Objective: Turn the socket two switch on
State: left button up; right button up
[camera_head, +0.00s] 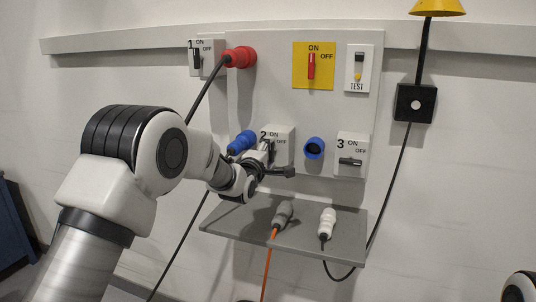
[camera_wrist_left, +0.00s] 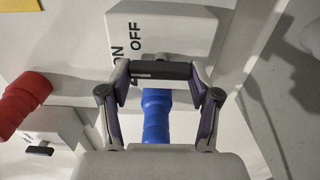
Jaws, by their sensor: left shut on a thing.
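The socket two switch is a white box (camera_head: 283,136) marked 2, ON and OFF in the middle of the grey panel; it also shows at the top of the wrist view (camera_wrist_left: 178,25). My left gripper (camera_head: 270,160) is at its front, shut on the dark switch handle (camera_wrist_left: 160,71), which lies between the fingertips. In the wrist view the handle runs parallel to the switch one handle, which stands upright at ON. In the head view my gripper partly hides it. A blue plug (camera_head: 241,142) sits left of the box. My right gripper is out of view.
Switch one (camera_head: 207,55) with a red plug (camera_head: 240,57) is above left. Switch three (camera_head: 351,155) and an empty blue socket (camera_head: 314,148) are right. A grey shelf (camera_head: 225,217) below holds a grey connector (camera_head: 283,213) and a white connector (camera_head: 327,222).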

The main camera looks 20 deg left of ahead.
pick_arm(q)
jog(key=o, duration=1.1)
jog(key=shift+o, duration=0.2)
jog(key=s, duration=1.2)
jog(key=shift+a, duration=0.2)
jog(key=shift+f, duration=0.1)
